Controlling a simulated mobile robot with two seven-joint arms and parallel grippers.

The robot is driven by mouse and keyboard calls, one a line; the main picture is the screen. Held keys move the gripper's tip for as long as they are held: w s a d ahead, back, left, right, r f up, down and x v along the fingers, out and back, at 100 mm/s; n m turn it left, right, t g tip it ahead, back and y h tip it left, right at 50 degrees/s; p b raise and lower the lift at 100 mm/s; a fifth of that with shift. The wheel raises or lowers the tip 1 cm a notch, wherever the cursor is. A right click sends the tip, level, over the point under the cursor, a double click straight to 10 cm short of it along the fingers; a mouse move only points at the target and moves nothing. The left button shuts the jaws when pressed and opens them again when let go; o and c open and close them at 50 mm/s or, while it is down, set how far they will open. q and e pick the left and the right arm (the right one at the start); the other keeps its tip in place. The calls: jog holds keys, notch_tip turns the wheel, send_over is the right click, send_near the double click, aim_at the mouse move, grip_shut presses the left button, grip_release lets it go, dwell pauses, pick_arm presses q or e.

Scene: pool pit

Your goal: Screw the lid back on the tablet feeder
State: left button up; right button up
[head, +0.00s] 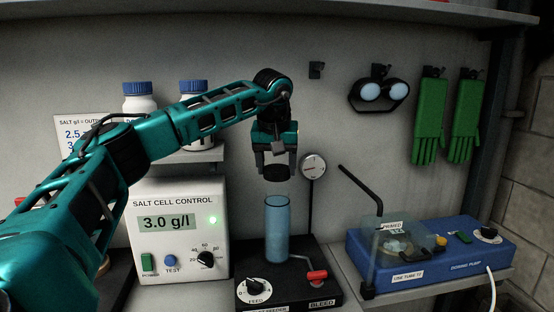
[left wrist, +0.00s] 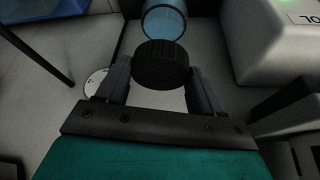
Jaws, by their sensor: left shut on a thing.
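The tablet feeder has a dark base (head: 291,288) and an upright translucent blue tube (head: 277,229) with an open top. My left gripper (head: 276,172) is above the tube, pointing down, shut on the black round lid (head: 277,173). A gap shows between the lid and the tube's rim in the head view. In the left wrist view the ribbed lid (left wrist: 161,65) sits between the two fingers (left wrist: 160,85), with the tube (left wrist: 164,18) beyond it. My right gripper is in neither view.
A white salt cell control box (head: 180,229) stands left of the feeder, and a blue dosing pump (head: 430,253) to its right. A round gauge (head: 313,166) on a thin stem is just right of the lid. White bottles (head: 139,99) stand on a small shelf. Goggles (head: 379,92) and green gloves (head: 430,118) hang on the wall.

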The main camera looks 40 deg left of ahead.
pick_arm(q)
jog(key=shift+f+b, duration=1.3)
jog(key=shift+s+f, duration=0.1)
jog(key=shift+f, duration=0.85)
jog(key=shift+d+f, duration=0.1)
jog(key=shift+f, duration=0.1)
jog(key=shift+c, duration=1)
jog(key=shift+f, duration=0.15)
jog(key=shift+f, duration=0.2)
